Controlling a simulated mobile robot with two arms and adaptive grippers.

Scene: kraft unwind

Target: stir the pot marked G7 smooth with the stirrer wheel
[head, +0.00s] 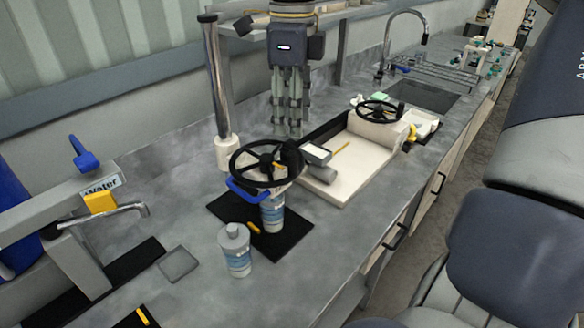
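A black spoked wheel (265,176) with a dark knob at its right stands over a black mat (228,213) in the head view. A bottle-like pot (272,212) with a blue and white label is below it, its top hidden. A similar capped pot (236,256) stands in front, just off the mat. I cannot read G7 on either. A second black wheel (380,111) is on a white unit farther back. My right gripper (289,130) appears to hang fingers down beyond the first wheel, apart from it; its finger gap is unclear. My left gripper is not in view.
A steel post (217,85) stands behind the first wheel. A white tray (350,176) lies to its right, with the sink (425,95) and tap (392,28) beyond. A water tap (125,212) is at left.

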